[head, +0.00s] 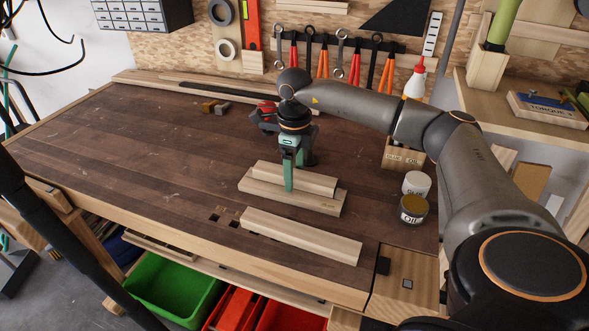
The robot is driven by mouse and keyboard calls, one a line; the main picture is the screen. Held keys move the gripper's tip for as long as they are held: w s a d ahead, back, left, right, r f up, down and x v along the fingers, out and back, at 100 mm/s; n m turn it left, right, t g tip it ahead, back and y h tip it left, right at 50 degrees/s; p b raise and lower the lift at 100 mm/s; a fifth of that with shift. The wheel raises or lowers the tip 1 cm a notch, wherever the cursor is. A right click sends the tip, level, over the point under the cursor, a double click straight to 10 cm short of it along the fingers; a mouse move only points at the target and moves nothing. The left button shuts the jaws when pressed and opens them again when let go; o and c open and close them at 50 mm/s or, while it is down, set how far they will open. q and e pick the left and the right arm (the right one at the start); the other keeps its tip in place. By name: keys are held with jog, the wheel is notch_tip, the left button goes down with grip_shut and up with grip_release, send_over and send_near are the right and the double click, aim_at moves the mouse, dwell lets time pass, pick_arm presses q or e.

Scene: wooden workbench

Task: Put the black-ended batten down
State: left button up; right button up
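A light wooden batten (318,184) lies level along the top of a wider pale board (315,202) in the middle of the bench. No black end can be made out on it. My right gripper (289,183), with green fingers, points straight down over the batten. Its near finger is against the batten's front face; the far finger is mostly hidden behind. It looks shut on the batten. Whether the batten rests fully on the board cannot be told. A second pale batten (300,235) lies alone near the bench's front edge. My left gripper is out of view.
Two tins, a pale one (416,184) and a dark one (412,209), stand right of the board. Small brass-coloured blocks (215,107) lie at the back. Red-handled tools hang on the back wall. The left half of the workbench (130,150) is clear.

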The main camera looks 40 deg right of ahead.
aim_at(295, 174)
notch_tip(295, 174, up, 12)
jog(key=shift+r+p, duration=0.2)
jog(key=shift+p, duration=0.15)
dwell(0.5)
